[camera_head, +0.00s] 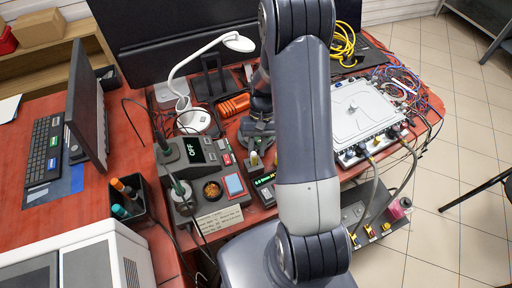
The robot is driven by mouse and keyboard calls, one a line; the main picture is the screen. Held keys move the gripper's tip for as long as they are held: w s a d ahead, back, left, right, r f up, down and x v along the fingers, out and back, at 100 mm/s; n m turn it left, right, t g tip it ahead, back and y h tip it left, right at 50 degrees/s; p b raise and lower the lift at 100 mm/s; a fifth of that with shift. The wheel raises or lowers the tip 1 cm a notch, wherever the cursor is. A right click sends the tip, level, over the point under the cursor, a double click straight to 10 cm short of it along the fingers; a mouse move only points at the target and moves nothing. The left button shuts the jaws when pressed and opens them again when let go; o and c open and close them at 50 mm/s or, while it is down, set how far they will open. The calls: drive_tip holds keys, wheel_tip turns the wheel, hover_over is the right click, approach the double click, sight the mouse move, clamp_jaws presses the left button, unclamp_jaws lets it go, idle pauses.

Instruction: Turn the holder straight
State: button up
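I cannot make out for sure which thing is the holder. A white box (365,108) lies on the red bench at the right, with cables and fittings along its edges. Grey hoses (381,178) run from its front down to a dark panel with yellow fittings (370,231). My arm stands upright across the middle and hides much of the bench. A dark grey part that seems to be my gripper (256,138) shows low over the bench, just left of the arm. Its fingers are mostly hidden, so I cannot see whether it holds anything.
A grey control unit (197,178) with an "OFF" display stands left of my arm. A white lamp (193,120) and an orange tool (233,105) are behind it. A monitor (86,105), keyboard (43,150) and pen box (128,198) are at left.

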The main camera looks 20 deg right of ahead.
drive_tip(key=o, duration=0.3)
drive_tip(key=v, duration=1)
drive_tip(key=shift+w+d+r, duration=0.1)
drive_tip(key=shift+w+r, duration=0.05)
drive_tip(key=shift+r, duration=0.2)
drive_tip(key=shift+c, duration=0.3)
